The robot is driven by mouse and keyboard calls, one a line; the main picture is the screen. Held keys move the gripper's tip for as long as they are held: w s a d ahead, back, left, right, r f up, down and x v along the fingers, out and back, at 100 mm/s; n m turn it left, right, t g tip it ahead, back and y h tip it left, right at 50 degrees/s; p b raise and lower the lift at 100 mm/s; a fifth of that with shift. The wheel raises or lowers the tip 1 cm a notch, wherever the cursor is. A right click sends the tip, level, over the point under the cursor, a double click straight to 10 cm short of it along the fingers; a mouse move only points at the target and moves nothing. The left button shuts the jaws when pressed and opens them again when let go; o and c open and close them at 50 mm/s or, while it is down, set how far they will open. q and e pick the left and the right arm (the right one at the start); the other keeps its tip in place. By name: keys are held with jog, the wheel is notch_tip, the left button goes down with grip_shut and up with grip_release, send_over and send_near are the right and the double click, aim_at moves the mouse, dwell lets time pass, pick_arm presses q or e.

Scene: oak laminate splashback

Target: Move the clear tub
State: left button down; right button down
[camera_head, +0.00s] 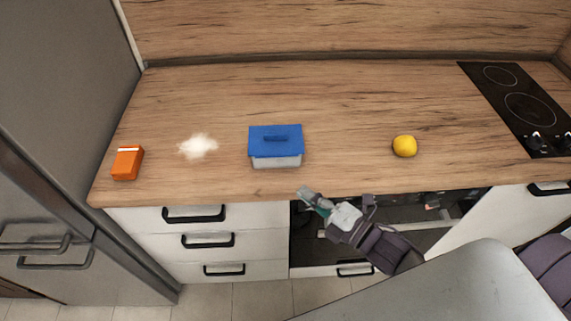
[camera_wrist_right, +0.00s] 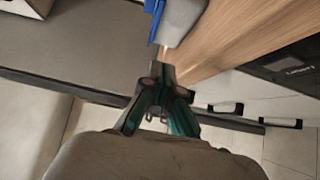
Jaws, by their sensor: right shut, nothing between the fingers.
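The clear tub (camera_head: 277,161) stands on the wooden counter near its front edge, with a blue lid (camera_head: 262,134) and a blue handle on top. My right gripper (camera_head: 306,193) is at the counter's front edge, just in front of the tub and to its right, apart from it. In the right wrist view the gripper's fingers (camera_wrist_right: 160,70) come together with nothing between them. Part of the tub (camera_wrist_right: 180,20) and its blue lid show just beyond the fingertips. My left gripper is not in view.
An orange box (camera_head: 127,162) and a white powdery patch (camera_head: 198,146) are to the left on the counter (camera_head: 345,105). A yellow fruit (camera_head: 404,146) lies to the right, before a black hob (camera_head: 520,105). Below the counter, a dark compartment (camera_head: 310,240) stands open.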

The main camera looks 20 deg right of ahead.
aim_at(291, 159)
jog(key=p+x, duration=0.1)
jog(key=x, duration=0.5)
jog(key=shift+d+r, duration=0.1)
jog(key=shift+r, duration=0.1)
jog(key=w, duration=0.1)
jog(key=w+p, duration=0.1)
jog(key=w, duration=0.1)
jog(key=shift+w+d+f, duration=0.15)
jog(key=shift+d, duration=0.2)
jog(key=shift+w+d, duration=0.15)
jog(key=shift+w, duration=0.2)
jog(key=shift+f, duration=0.1)
jog(key=w, duration=0.1)
jog(key=w+d+b, duration=0.1)
jog(key=w, duration=0.1)
jog(key=shift+w, duration=0.45)
jog(key=shift+s, duration=0.15)
